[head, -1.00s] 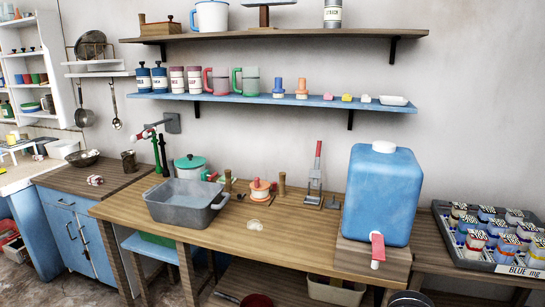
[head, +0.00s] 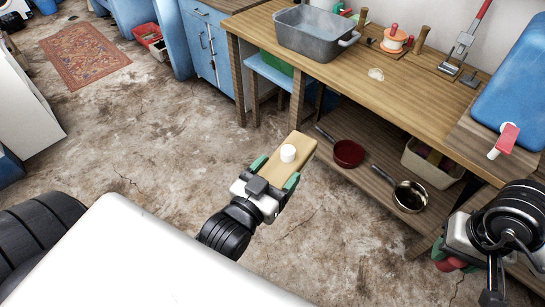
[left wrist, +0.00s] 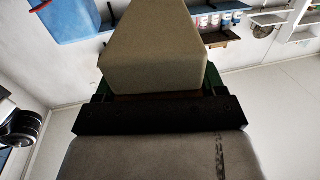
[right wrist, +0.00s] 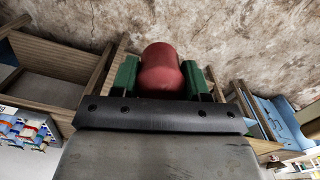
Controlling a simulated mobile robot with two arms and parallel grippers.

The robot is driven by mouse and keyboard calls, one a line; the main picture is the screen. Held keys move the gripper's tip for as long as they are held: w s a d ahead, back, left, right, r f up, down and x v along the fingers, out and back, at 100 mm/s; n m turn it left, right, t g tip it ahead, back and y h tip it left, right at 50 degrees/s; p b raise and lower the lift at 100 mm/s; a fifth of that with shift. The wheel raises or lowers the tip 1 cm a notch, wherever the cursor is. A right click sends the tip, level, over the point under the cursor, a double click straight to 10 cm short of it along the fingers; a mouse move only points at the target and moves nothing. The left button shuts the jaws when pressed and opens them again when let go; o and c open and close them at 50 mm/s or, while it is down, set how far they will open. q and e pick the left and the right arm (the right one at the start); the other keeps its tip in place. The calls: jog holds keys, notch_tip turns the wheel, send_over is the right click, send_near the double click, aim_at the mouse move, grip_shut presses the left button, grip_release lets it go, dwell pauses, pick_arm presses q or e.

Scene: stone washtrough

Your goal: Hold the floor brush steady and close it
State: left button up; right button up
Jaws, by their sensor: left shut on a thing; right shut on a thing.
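My left gripper (head: 275,182) is shut on a tan block (head: 298,147), which looks like the floor brush's body, and holds it over the floor in front of the workbench. A short white cylinder (head: 288,153) stands on its upper face. The tan block (left wrist: 155,65) fills the space between the green fingers in the left wrist view. My right gripper (head: 446,258) is at the lower right, shut on a red, round-ended piece (right wrist: 161,70). In the head view most of this piece is hidden by the gripper. The two held things are well apart.
The wooden workbench (head: 400,85) carries a grey basin (head: 315,32) and a blue water container (head: 515,90) with a red tap. Its lower shelf holds a red pan (head: 348,153), a dark pan (head: 410,196) and a beige bin (head: 432,165). The floor (head: 150,150) between is clear.

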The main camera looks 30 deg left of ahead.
pick_arm(q)
jog(key=w+d+m+g+h, duration=0.4)
jog(key=w+d+m+h, duration=0.1)
jog(key=d+h, duration=0.4)
jog(key=d+r+m, duration=0.1)
jog(key=d, duration=0.1)
jog(key=shift+d+m+h, duration=0.35)
jog(key=shift+m+h, duration=0.05)
jog(key=shift+f, duration=0.1)
pick_arm(e)
jog(key=w+a+r+m, duration=0.4)
jog(key=a+r, duration=0.3)
jog(key=a, duration=0.3)
jog(key=w+a+r+m, duration=0.4)
jog(key=a+r, duration=0.3)
jog(key=a, duration=0.4)
jog(key=shift+w+a+r, duration=0.2)
jog(key=shift+w+r, duration=0.1)
jog(key=shift+w, duration=0.4)
jog(key=shift+f, duration=0.1)
jog(key=shift+f, duration=1.9)
jog(key=shift+f, duration=0.85)
